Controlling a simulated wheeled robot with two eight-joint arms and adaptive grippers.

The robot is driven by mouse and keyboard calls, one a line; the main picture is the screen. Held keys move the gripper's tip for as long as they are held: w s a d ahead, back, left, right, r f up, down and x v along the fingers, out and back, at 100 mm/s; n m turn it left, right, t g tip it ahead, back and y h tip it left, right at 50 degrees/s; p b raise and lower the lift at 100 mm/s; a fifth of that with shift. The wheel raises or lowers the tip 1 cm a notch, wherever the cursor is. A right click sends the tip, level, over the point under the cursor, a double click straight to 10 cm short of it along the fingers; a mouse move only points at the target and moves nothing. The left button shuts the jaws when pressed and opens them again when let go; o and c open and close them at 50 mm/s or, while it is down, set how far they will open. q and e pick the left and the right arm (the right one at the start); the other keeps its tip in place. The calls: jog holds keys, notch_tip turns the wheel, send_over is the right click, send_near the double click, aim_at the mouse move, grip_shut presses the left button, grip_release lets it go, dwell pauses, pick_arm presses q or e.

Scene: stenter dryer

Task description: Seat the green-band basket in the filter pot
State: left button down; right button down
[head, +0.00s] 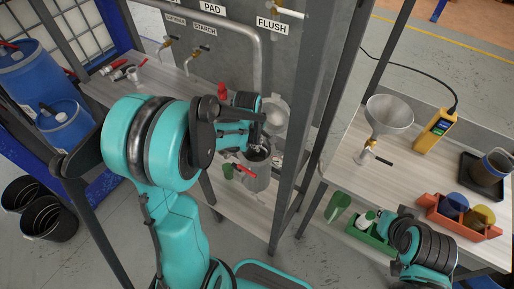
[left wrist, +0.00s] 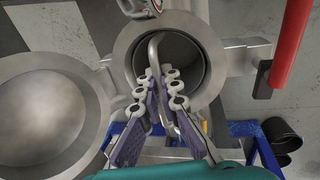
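The filter pot (left wrist: 122,45) is a grey metal cylinder with its round lid (left wrist: 50,115) swung open to the left in the left wrist view. It also shows in the head view (head: 257,180), with the lid (head: 274,117) behind it. My left gripper (left wrist: 155,74) is over the pot's mouth, its fingers closed in around a bent metal handle (left wrist: 154,45). This looks like the basket's handle, reaching into the pot. The basket body and any green band are hidden, so its seating depth cannot be told. My right arm shows at lower right in the head view, its fingers unseen.
A red-handled lever (left wrist: 290,45) is right of the pot. A dark upright post (head: 305,120) stands close on its right in the head view. The right-hand bench holds a funnel (head: 389,115), a yellow device (head: 435,131) and an orange-red tray (head: 463,230).

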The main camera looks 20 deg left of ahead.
pick_arm(q)
jog(key=shift+f, duration=0.45)
jog(key=shift+r, duration=0.1)
jog(key=c, duration=2.2)
grip_release()
jog(key=shift+f, duration=0.2)
jog(key=o, duration=0.5)
